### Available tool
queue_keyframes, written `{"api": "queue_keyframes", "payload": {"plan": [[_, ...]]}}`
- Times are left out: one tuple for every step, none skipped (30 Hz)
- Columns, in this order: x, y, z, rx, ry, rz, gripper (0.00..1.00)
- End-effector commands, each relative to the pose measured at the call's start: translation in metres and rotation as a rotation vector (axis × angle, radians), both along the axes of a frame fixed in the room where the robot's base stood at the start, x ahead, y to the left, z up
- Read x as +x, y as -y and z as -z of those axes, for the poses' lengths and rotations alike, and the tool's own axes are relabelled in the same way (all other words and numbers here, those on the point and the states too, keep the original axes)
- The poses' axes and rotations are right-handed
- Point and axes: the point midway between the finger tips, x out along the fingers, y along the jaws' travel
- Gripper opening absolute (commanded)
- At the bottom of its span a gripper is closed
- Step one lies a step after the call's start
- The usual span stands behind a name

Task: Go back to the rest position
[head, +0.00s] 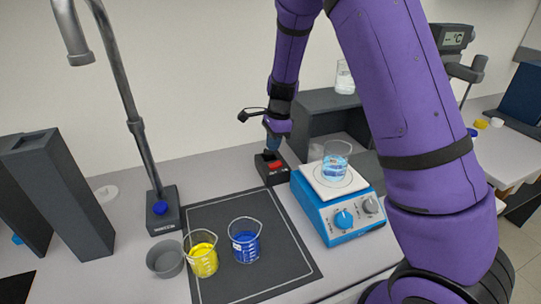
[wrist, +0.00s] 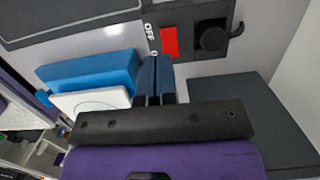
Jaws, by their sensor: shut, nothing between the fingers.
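My gripper (head: 271,146) points down just above a black switch box (head: 272,176) with a red rocker. It is shut and empty. In the wrist view, the closed blue-grey fingertips (wrist: 154,62) appear just below the red rocker (wrist: 170,42) and the "OFF 0" label. I cannot tell whether the fingertips touch the box. My purple arm reaches in from the right of the head view.
A blue hotplate (head: 346,226) holding a beaker (head: 335,162) of blue liquid stands right of the switch box. Beakers of yellow (head: 203,260) and blue liquid (head: 246,246) stand on a dark mat (head: 272,277). A grey shelf (head: 310,102) stands close behind my gripper.

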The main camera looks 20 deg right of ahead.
Motion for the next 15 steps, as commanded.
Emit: {"api": "queue_keyframes", "payload": {"plan": [[0.001,-0.002,-0.010,0.002,0.006,-0.003,0.00],[0.001,-0.001,-0.016,0.002,0.004,-0.002,0.00],[0.001,-0.001,-0.022,0.001,0.004,-0.002,0.00],[0.001,-0.001,-0.028,0.002,0.005,-0.002,0.00],[0.001,-0.001,-0.033,0.002,0.004,-0.002,0.00],[0.001,0.000,-0.039,0.002,0.004,-0.002,0.00],[0.001,0.000,-0.044,0.001,0.004,-0.002,0.00],[0.001,-0.001,-0.049,0.002,0.005,-0.003,0.00],[0.001,0.000,-0.053,0.002,0.004,-0.002,0.00],[0.001,0.000,-0.056,0.001,0.004,-0.002,0.00],[0.001,0.000,-0.059,0.001,0.004,-0.002,0.00],[0.001,0.000,-0.062,0.001,0.003,-0.003,0.00],[0.001,0.000,-0.064,0.002,0.003,-0.003,0.00],[0.001,0.000,-0.066,0.002,0.002,-0.003,0.00],[0.000,0.000,-0.067,0.002,0.002,-0.002,0.00]]}}
